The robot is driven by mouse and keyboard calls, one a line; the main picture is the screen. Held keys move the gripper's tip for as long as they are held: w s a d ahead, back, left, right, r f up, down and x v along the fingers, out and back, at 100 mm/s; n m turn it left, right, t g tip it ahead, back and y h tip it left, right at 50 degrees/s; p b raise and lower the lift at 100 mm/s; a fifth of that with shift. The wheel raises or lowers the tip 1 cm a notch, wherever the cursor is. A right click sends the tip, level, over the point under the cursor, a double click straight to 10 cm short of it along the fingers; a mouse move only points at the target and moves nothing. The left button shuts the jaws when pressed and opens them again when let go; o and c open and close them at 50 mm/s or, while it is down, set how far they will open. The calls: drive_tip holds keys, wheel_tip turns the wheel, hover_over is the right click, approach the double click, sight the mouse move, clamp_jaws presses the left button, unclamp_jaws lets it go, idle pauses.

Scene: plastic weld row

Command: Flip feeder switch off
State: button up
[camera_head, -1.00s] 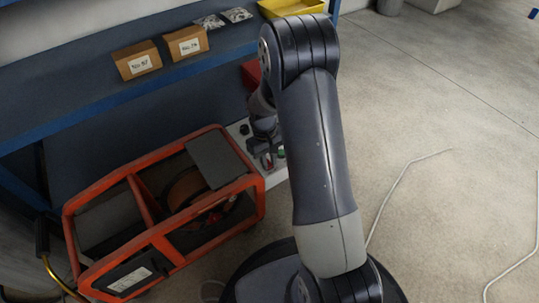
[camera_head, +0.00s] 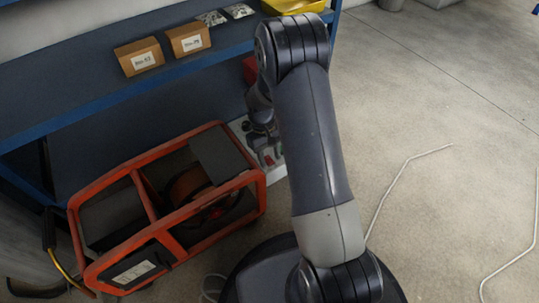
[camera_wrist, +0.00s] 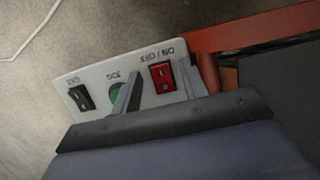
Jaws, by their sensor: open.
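The feeder is an orange-framed machine (camera_head: 160,222) on the floor at the left in the head view. Its white control panel (camera_wrist: 135,68) shows in the wrist view with a red rocker switch (camera_wrist: 162,77) marked ON / OFF, a green round button (camera_wrist: 117,92) marked JOG and a black switch (camera_wrist: 81,97). My gripper (camera_wrist: 157,86) is open, its two fingers standing over the panel. One finger is by the green button and the other just right of the red switch, so the red switch lies between them. Contact cannot be told. In the head view my arm partly hides the panel (camera_head: 277,170).
A blue shelf (camera_head: 95,98) behind the feeder holds two small boxes (camera_head: 139,56) and a yellow tray (camera_head: 292,5). A red object (camera_head: 250,69) is under the shelf edge. White lines or cables (camera_head: 385,197) lie on the open concrete floor at the right.

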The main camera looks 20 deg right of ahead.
drive_tip(key=d+p+v, duration=0.1)
drive_tip(key=p+v, duration=0.3)
drive_tip(key=v, duration=0.6)
drive_tip(key=shift+a+r, duration=0.4)
drive_tip(key=shift+a, duration=0.05)
drive_tip(key=shift+w, duration=0.1)
drive_tip(key=b+x, duration=0.4)
drive_tip(key=x, duration=0.7)
drive_tip(key=shift+f+b, duration=0.2)
drive_tip(key=shift+b, duration=0.15)
drive_tip(key=shift+r+t+b, duration=0.15)
drive_tip(key=shift+t+b, duration=0.25)
drive_tip(key=shift+b, duration=0.15)
drive_tip(key=shift+r+p, duration=0.25)
drive_tip(key=shift+p, duration=0.3)
